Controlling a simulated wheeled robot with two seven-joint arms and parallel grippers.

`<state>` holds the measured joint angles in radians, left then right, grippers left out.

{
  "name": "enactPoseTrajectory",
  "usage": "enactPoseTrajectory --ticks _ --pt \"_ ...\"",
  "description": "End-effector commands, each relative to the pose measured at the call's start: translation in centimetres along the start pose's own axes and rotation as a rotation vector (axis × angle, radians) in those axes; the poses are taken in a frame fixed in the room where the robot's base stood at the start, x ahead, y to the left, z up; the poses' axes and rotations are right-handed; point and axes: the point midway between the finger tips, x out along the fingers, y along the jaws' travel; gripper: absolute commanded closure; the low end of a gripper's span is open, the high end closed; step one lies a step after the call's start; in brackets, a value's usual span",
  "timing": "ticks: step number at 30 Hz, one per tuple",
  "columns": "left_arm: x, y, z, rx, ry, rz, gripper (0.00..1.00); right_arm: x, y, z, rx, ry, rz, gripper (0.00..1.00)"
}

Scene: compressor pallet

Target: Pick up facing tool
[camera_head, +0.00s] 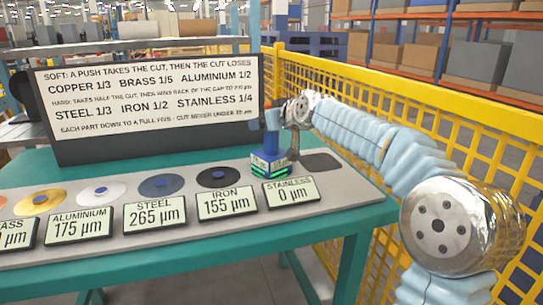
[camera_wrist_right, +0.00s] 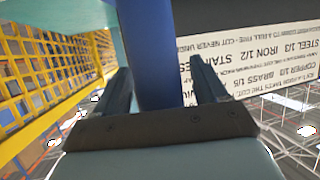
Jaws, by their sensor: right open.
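The facing tool (camera_head: 271,145) stands upright on the grey board, behind the STAINLESS label (camera_head: 291,191) that reads 0 µm. It has a blue handle and a dark block base with green lit edges and small displays. My right gripper (camera_head: 284,143) is at the handle, coming from the right. In the right wrist view the blue handle (camera_wrist_right: 152,50) rises between the two dark fingers of my right gripper (camera_wrist_right: 158,68), which are open. I cannot tell whether a finger touches it. What lies under the base is hidden. My left gripper is not in view.
Metal discs lie in a row behind labels, including the iron disc (camera_head: 219,177) and steel disc (camera_head: 161,186). A dark pad (camera_head: 320,162) lies right of the tool. A sign board (camera_head: 150,100) stands behind; a yellow mesh fence (camera_head: 400,100) runs along the right.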

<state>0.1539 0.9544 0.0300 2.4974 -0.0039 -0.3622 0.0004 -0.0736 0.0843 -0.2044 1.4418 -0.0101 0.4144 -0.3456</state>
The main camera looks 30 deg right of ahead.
Motion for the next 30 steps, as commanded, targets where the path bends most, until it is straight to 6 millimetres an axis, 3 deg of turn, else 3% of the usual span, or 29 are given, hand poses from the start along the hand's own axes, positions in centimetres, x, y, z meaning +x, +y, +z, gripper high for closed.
enactPoseTrajectory --ticks 3,17,30 --pt "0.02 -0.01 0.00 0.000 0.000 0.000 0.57 -0.03 0.01 0.01 0.000 0.000 0.000 0.30" --pt "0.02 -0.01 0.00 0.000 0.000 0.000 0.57 -0.06 0.00 0.00 0.000 0.000 0.000 1.00" --pt "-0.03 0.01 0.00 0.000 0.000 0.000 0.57 -0.24 0.01 -0.35 0.000 0.008 0.001 1.00"
